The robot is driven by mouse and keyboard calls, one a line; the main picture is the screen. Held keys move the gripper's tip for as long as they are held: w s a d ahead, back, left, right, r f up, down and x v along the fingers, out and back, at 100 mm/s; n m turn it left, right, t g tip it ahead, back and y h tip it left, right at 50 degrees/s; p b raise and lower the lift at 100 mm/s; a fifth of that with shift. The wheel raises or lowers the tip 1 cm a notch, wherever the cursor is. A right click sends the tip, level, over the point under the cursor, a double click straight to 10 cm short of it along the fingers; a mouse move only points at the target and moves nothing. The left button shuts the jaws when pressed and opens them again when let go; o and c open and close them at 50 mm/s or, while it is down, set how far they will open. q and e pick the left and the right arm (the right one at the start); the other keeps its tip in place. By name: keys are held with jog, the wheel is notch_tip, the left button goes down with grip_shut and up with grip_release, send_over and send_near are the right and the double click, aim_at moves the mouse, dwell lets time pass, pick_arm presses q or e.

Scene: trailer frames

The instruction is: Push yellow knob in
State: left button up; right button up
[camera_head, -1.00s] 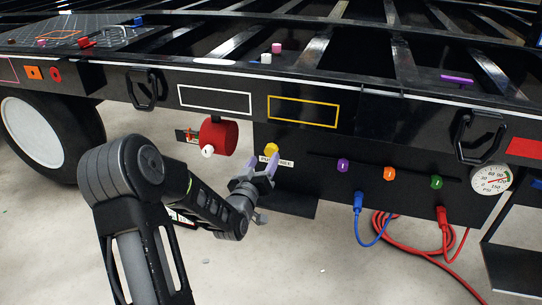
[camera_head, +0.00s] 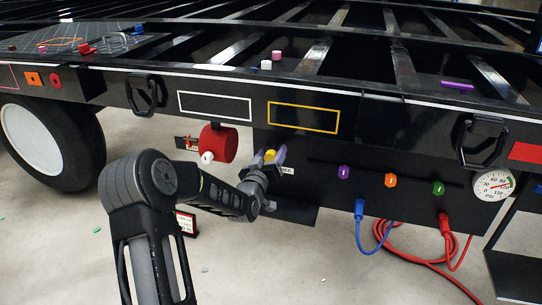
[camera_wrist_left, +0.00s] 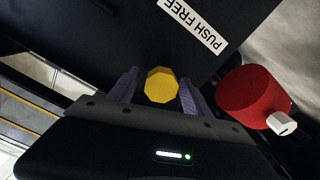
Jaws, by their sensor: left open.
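The yellow knob (camera_head: 269,155) is on the black side panel of the trailer, and it also shows in the left wrist view (camera_wrist_left: 161,85). My left gripper (camera_head: 268,158) is at the knob, with its two purple-grey fingers open, one on each side of it. In the left wrist view the open fingers (camera_wrist_left: 160,88) flank the knob, with a gap visible on each side. My right gripper is not in view.
A red cylinder (camera_head: 218,143) with a white knob (camera_head: 207,157) is left of the gripper. Purple (camera_head: 344,172), orange (camera_head: 390,180) and green (camera_head: 438,188) knobs are to the right. Blue (camera_head: 359,209) and red (camera_head: 445,222) hoses hang below. A black handle (camera_head: 143,93) protrudes at upper left.

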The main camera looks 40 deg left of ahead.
pick_arm(q)
grip_shut()
dwell(0.6)
dwell(0.8)
